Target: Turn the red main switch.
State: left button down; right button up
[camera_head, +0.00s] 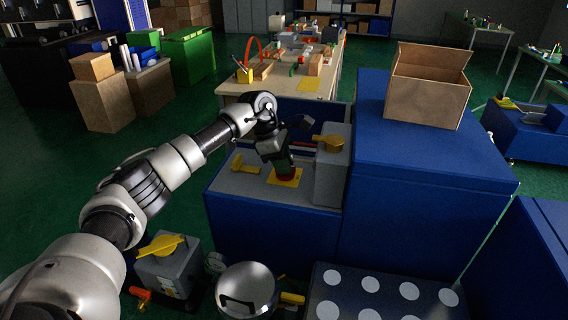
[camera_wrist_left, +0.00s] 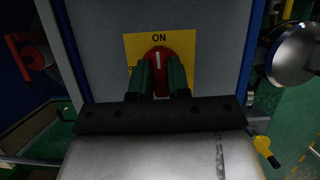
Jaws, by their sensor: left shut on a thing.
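The red main switch (camera_wrist_left: 159,56) is a round red knob with a white mark, on a yellow plate (camera_wrist_left: 187,42) lettered ON above it. The white mark points up toward ON. Other lettering at the plate's left is mostly hidden by a finger. My left gripper (camera_wrist_left: 160,75) is shut on the red knob, one dark finger on each side. In the head view the gripper (camera_head: 283,168) points down at the yellow plate (camera_head: 273,180) on the grey top of the blue cabinet, with a little red (camera_head: 286,178) showing under it. My right gripper is not in view.
A grey block with a yellow handle (camera_head: 328,141) stands right of the switch, and a yellow handle (camera_head: 243,167) lies left of it. An open cardboard box (camera_head: 428,100) sits on the taller blue cabinet (camera_head: 400,165). Another grey box (camera_head: 170,272) with a yellow handle stands at front left.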

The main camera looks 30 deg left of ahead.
pick_arm(q)
jog(key=n, duration=0.2)
jog(key=n+t+b, duration=0.1)
jog(key=n, duration=0.1)
jog(key=shift+t+y, duration=0.3)
jog(key=n+b, duration=0.1)
jog(key=n, duration=0.1)
jog(key=n+t+y+b, duration=0.1)
jog(key=n, duration=0.2)
jog(key=shift+s+n+y, duration=0.1)
jog(key=shift+n+y, duration=0.2)
jog(key=n+b, duration=0.1)
jog(key=n, duration=0.1)
jog(key=n+y+b, duration=0.1)
jog(key=n, duration=0.1)
jog(key=shift+d+t+y, duration=0.15)
jog(key=shift+t+y, duration=0.15)
jog(key=shift+t, duration=0.1)
jog(key=shift+r+n+y+b, duration=0.1)
jog(key=shift+n+y+b, duration=0.7)
jog(key=shift+n, duration=1.4)
jog(key=c, duration=1.1)
grip_release()
